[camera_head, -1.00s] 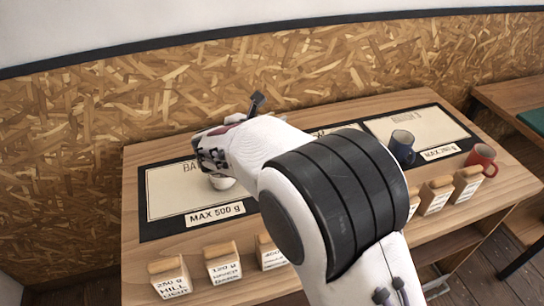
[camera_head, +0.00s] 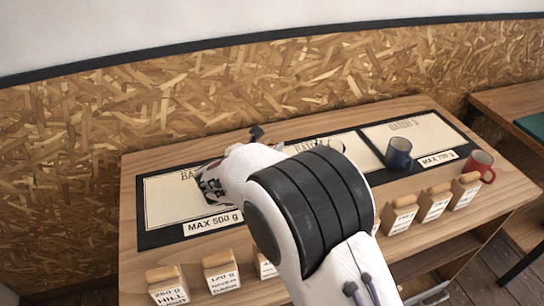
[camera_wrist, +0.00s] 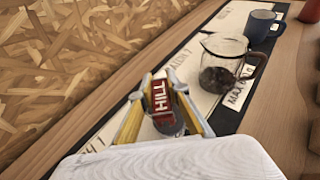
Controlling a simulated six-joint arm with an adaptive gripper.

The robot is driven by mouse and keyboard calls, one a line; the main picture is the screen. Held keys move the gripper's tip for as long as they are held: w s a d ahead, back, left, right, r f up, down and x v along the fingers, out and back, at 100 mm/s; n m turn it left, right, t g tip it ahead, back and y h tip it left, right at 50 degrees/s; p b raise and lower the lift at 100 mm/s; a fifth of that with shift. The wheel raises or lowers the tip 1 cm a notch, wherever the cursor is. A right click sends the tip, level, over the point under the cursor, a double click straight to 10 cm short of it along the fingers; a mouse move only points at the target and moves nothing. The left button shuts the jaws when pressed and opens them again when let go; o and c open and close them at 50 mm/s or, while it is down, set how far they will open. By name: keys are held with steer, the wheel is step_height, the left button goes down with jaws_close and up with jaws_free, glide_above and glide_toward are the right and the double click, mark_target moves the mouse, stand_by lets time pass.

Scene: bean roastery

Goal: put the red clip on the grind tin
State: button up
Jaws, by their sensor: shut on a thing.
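My gripper (camera_head: 212,188) is over the left board in the head view, mostly hidden by my arm. In the wrist view my gripper (camera_wrist: 160,108) has its yellow fingers closed on the red clip (camera_wrist: 160,97), which carries white lettering reading "HILL". A grey rounded thing (camera_wrist: 164,123) shows just below the clip between the fingers. It may be the grind tin, but I cannot tell, nor whether the clip touches it. The clip cannot be made out in the head view.
A glass carafe with dark contents (camera_wrist: 224,62) stands on the middle board, near a blue mug (camera_wrist: 262,24). A chipboard wall (camera_head: 70,150) rises behind.

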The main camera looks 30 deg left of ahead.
steer(key=shift+f, duration=1.75)
steer(key=shift+f, duration=0.15)
steer(key=o, duration=0.7)
steer(key=shift+o, duration=0.2)
steer(key=shift+s+r, duration=0.2)
steer(key=v, duration=1.1)
steer(key=shift+s+r, duration=0.15)
steer(key=shift+s, duration=0.15)
steer(key=shift+w, duration=0.1)
